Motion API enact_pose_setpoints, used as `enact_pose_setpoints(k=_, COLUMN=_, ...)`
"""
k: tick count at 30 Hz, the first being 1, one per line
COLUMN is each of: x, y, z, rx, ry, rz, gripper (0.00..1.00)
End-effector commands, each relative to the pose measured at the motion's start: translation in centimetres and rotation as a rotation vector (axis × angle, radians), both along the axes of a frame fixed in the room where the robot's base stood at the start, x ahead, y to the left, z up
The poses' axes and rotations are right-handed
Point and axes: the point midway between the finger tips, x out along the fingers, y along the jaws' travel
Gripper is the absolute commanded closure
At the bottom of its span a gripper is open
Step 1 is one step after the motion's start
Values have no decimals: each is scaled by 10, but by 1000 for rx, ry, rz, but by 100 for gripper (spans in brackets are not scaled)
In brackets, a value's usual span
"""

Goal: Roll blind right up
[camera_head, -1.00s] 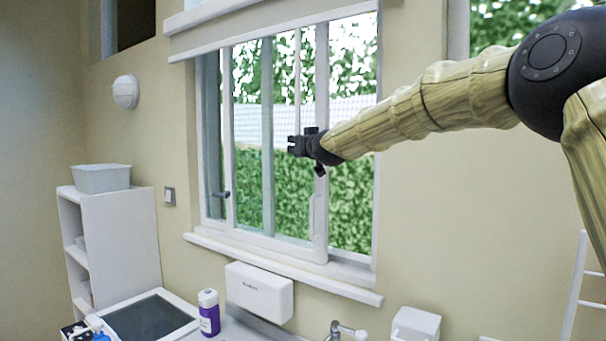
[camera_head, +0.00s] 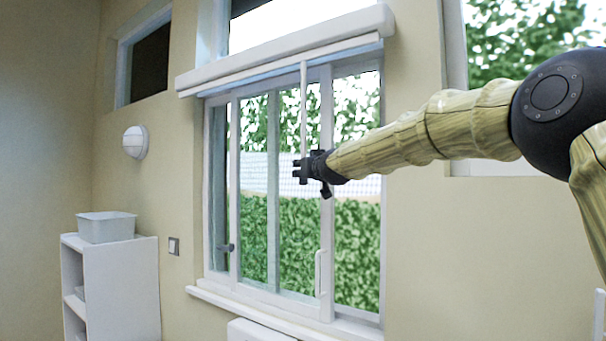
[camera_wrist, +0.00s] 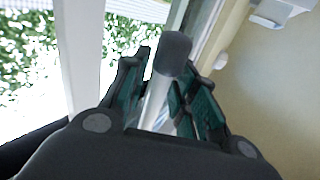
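The blind's long white headbox (camera_head: 285,47) runs across the top of the window (camera_head: 258,190). Only a thin pale strip of the blind (camera_head: 250,74) shows below it, and the glass beneath is uncovered. A thin white wand (camera_head: 303,105) hangs from near the blind's lower edge down to my gripper (camera_head: 299,171). In the wrist view, the wand, with its grey end cap (camera_wrist: 173,54), lies between the two fingers of my gripper (camera_wrist: 165,92). The fingers look closed against it, though part of the contact is hidden.
A white window handle (camera_head: 318,272) and the sill (camera_head: 255,312) are below my gripper. A white shelf unit (camera_head: 122,285) with a grey tub (camera_head: 106,227) stands at left. A round wall lamp (camera_head: 135,142) is above it.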

Motion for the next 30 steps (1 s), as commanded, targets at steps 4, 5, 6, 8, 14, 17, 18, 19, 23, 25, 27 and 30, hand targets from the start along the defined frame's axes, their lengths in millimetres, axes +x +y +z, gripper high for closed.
enact_pose_setpoints(k=4, x=0, y=0, z=-1, rx=-1, ry=3, rz=0, gripper=55)
enact_pose_setpoints(k=5, x=0, y=0, z=-1, rx=-1, ry=3, rz=0, gripper=55)
enact_pose_setpoints(k=6, x=0, y=0, z=-2, rx=-1, ry=4, rz=1, gripper=55)
enact_pose_setpoints(k=8, x=0, y=0, z=-3, rx=-2, ry=5, rz=1, gripper=55)
enact_pose_setpoints(k=14, x=-3, y=0, z=-3, rx=-2, ry=6, rz=1, gripper=55)
enact_pose_setpoints(k=17, x=-9, y=-3, z=-3, rx=-2, ry=7, rz=1, gripper=55)
enact_pose_setpoints(k=18, x=-13, y=-5, z=-4, rx=-3, ry=8, rz=1, gripper=55)
enact_pose_setpoints(k=19, x=-17, y=-6, z=-4, rx=-3, ry=8, rz=1, gripper=55)
enact_pose_setpoints(k=23, x=-34, y=-12, z=-3, rx=-2, ry=6, rz=1, gripper=55)
enact_pose_setpoints(k=25, x=-44, y=-15, z=-4, rx=-2, ry=7, rz=1, gripper=55)
enact_pose_setpoints(k=27, x=-54, y=-19, z=-3, rx=-2, ry=6, rz=1, gripper=55)
enact_pose_setpoints(k=30, x=-69, y=-24, z=-3, rx=-1, ry=6, rz=1, gripper=55)
